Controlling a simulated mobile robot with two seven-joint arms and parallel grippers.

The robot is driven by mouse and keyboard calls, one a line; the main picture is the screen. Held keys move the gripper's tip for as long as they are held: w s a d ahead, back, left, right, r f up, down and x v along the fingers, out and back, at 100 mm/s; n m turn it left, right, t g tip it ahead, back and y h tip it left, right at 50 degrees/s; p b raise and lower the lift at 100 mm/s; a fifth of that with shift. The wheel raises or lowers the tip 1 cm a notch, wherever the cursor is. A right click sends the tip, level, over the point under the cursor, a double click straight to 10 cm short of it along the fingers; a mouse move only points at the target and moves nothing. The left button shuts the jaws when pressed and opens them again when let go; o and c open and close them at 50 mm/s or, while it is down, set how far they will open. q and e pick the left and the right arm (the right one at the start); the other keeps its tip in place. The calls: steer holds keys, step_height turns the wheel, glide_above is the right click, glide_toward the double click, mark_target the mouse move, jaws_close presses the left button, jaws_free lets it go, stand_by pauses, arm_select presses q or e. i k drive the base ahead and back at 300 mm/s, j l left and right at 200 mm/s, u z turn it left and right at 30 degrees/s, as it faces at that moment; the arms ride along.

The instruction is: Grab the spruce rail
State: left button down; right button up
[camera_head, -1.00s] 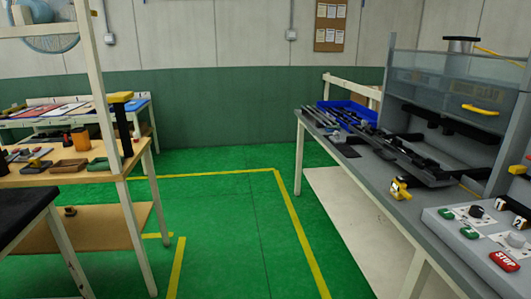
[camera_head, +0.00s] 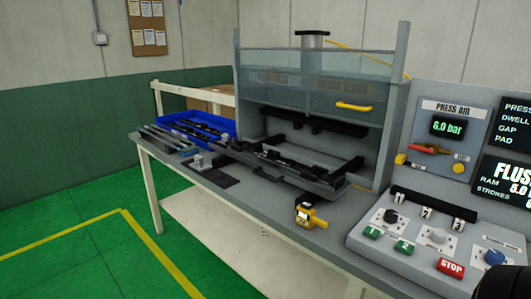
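I cannot tell for sure which piece is the spruce rail. Several long thin rails (camera_head: 166,140) lie side by side at the left end of the grey workbench (camera_head: 262,205). Their colours are hard to tell apart at this distance. A long dark rail-like part (camera_head: 285,170) lies in a grey fixture in front of the press. Neither of my grippers shows in the head view. A dark rounded shape fills the bottom right corner, and I cannot tell what it is.
A blue bin (camera_head: 228,128) with dark parts stands behind the rails. A press with a clear guard (camera_head: 310,78) rises at the back. A yellow handheld device (camera_head: 310,216) sits near the front edge. A control panel (camera_head: 432,240) is at right. Green floor at left is clear.

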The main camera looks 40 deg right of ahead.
mark_target(274, 157)
steer(key=i+j+z, duration=0.15)
steer(key=i+z, duration=0.25)
steer(key=i+j+z, duration=0.35)
steer(key=i, duration=0.25)
